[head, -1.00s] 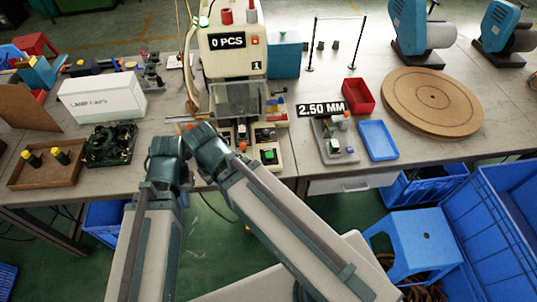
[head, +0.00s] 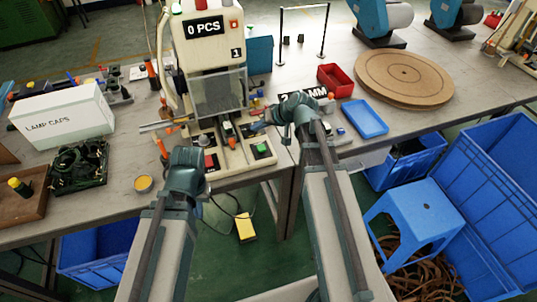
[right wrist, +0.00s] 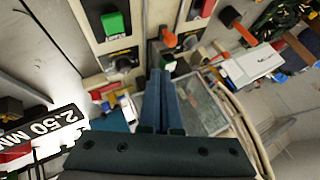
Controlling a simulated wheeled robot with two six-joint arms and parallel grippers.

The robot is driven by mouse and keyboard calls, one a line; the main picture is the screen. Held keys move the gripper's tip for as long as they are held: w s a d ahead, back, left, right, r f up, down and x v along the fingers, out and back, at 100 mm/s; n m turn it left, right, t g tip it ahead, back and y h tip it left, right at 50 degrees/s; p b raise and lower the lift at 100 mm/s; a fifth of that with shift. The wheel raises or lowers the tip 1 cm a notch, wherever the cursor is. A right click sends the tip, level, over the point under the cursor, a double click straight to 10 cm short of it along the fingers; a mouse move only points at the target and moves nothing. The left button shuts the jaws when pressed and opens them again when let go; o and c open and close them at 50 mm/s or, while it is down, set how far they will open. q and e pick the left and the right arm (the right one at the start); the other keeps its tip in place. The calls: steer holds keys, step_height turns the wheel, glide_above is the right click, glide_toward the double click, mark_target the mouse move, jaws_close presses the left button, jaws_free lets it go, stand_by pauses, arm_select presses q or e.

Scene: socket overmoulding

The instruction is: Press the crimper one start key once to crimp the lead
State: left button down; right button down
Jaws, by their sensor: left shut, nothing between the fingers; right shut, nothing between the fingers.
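The crimper one (head: 208,58) stands on the bench with "0 PCS" on its display and a "1" plate. Its green key (head: 262,149) is at the right front of its base and a red key (head: 210,162) at the left front. The green key also shows at the upper left of the right wrist view (right wrist: 113,24). My right gripper (head: 258,126) is shut and empty, above the right side of the base and apart from the green key. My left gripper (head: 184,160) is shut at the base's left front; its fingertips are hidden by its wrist.
A "2.50 MM" sign (head: 290,94), a red tray (head: 335,79) and a blue tray (head: 364,118) lie to the right. A white lamp caps box (head: 62,120) and a dark tray of leads (head: 80,165) stand left. A round tape tin (head: 143,184) is near the front edge.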

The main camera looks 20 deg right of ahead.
mark_target(263, 149)
steer(key=shift+w+d+m+t, duration=0.15)
steer(key=shift+w+d+t, duration=0.05)
steer(key=shift+d, duration=0.35)
steer(key=shift+w+d+m+t, duration=0.15)
steer(key=shift+d+t, duration=0.05)
steer(key=shift+d, duration=0.3)
steer(key=shift+f, duration=0.1)
step_height(263, 149, down, 9)
steer(key=b, duration=0.9)
steer(key=shift+r, duration=0.2)
stand_by(0.9)
steer(key=shift+f+b, duration=0.4)
